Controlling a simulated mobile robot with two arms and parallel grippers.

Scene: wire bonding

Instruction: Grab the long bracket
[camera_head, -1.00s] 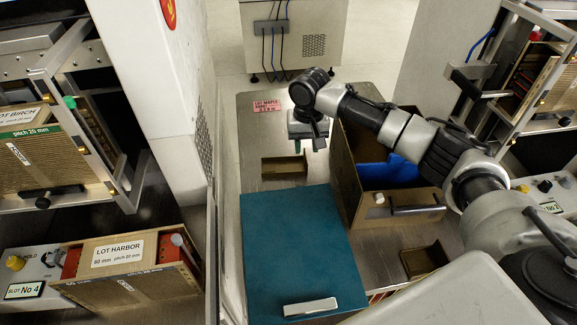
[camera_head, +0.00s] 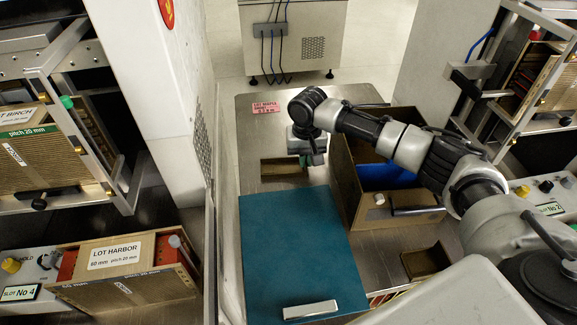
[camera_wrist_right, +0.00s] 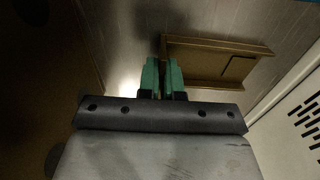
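My right gripper (camera_head: 313,160) hangs over the steel bench top, beside the far small brown tray (camera_head: 272,172). In the right wrist view its two green fingers (camera_wrist_right: 162,78) are together, with nothing visible between them. My left gripper is out of view.
A brown box (camera_head: 347,190) with a blue inside stands right of the gripper, close under my right arm. The teal panel (camera_head: 295,245) covers the near bench. A second small tray (camera_head: 425,262) is at the near right. A pink label (camera_head: 266,107) lies at the back.

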